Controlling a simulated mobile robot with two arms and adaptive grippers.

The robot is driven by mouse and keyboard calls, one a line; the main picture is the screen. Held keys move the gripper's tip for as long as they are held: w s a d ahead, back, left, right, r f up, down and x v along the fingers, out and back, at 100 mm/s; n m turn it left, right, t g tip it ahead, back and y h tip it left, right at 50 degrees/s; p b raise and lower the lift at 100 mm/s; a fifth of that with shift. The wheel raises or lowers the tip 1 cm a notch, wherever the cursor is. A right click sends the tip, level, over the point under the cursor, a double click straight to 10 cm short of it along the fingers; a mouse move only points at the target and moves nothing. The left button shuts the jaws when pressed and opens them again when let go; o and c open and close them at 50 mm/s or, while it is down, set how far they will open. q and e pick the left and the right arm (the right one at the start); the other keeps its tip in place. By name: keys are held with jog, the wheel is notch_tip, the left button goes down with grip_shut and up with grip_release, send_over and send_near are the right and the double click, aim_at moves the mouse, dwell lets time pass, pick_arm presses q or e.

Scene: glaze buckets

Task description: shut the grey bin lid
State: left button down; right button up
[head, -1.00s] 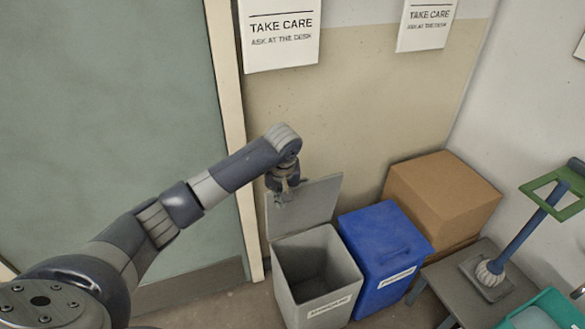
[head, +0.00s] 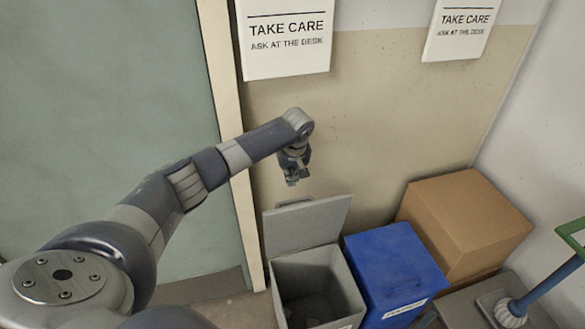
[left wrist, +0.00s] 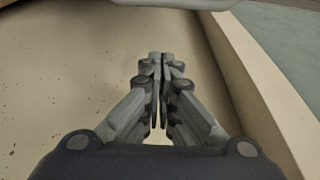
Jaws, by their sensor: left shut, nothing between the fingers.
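The grey bin (head: 307,283) stands on the floor against the wall in the head view. Its lid (head: 306,224) is open, raised at the back and leaning toward the wall. The lid does not show there. My right gripper is not in view.
A blue bin (head: 395,270) with its lid down stands right beside the grey one. A cardboard box (head: 465,225) is behind it. A door (head: 110,130) is at left.

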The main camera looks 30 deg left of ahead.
pick_arm(q)
jog(key=s+d+f, duration=0.1)
jog(key=s+d+p, duration=0.1)
jog(key=shift+s+d+f, duration=0.1)
jog(key=shift+d+f, duration=0.2)
jog(key=shift+f, duration=0.1)
dwell(0.3)
